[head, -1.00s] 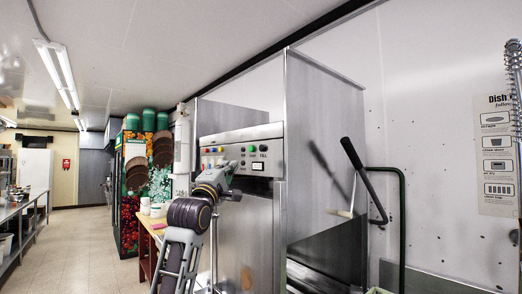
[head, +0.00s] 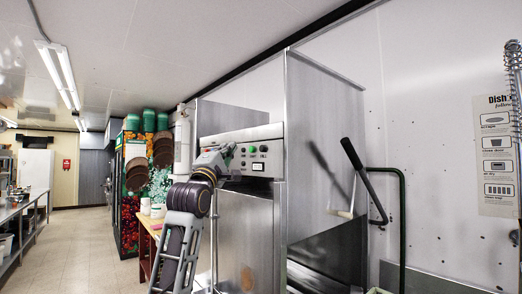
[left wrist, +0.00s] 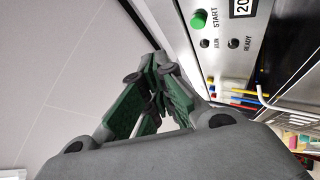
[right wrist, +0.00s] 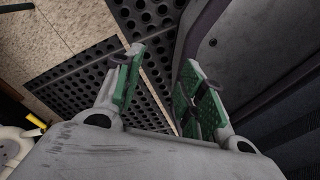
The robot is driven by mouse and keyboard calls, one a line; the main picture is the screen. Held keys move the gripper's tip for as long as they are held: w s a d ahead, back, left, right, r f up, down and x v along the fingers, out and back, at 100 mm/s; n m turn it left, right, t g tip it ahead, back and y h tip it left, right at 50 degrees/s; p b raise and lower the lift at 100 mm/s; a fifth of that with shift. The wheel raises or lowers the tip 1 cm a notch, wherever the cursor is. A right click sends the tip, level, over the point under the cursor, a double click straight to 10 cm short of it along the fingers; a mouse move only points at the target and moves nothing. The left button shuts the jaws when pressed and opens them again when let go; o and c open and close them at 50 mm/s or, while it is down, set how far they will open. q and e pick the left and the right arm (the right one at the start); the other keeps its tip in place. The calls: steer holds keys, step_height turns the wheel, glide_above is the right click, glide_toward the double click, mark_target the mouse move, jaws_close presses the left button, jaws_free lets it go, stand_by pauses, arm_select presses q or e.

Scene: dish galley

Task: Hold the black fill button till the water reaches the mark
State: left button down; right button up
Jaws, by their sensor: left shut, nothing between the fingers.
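The black fill button (head: 263,148) is on the upper front panel of the steel machine (head: 246,225), just right of the green start button (head: 252,148). My left gripper (head: 229,150) is shut and empty in front of the panel's left part, left of both buttons. It hides the panel's left lamps in the head view. In the left wrist view its closed fingers (left wrist: 160,75) are beside the panel, with the green start button (left wrist: 198,18) at the top; I cannot make out the fill button there. My right gripper (right wrist: 165,88) is open and empty. I see no water or mark.
A white display (head: 259,167) sits below the buttons. A black-handled lever (head: 352,155) stands to the right of the machine. A wooden-topped table (head: 151,224) stands to the left. The right wrist view shows a perforated black mat (right wrist: 70,85) on the floor.

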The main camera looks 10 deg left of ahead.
mark_target(262, 148)
arm_select(q)
steer(key=w+d, duration=0.1)
steer(key=w, duration=0.1)
steer(key=w+d+p, duration=0.1)
steer(key=w+d, duration=0.1)
steer(key=w+d+p, duration=0.1)
steer(key=w+d, duration=0.1)
steer(key=shift+w, duration=0.3)
arm_select(e)
steer(key=shift+s+a+r, duration=0.35)
steer(key=shift+a+r, duration=0.25)
steer(key=shift+s+a+r, duration=0.35)
steer(key=shift+a+r, duration=0.2)
steer(key=shift+r, duration=0.05)
steer(key=shift+s, duration=0.15)
arm_select(q)
steer(key=shift+w+d+p, duration=0.65)
steer(key=shift+w+p, duration=0.05)
steer(key=shift+p, duration=0.2)
arm_select(e)
steer(key=shift+r, duration=0.7)
stand_by(2.1)
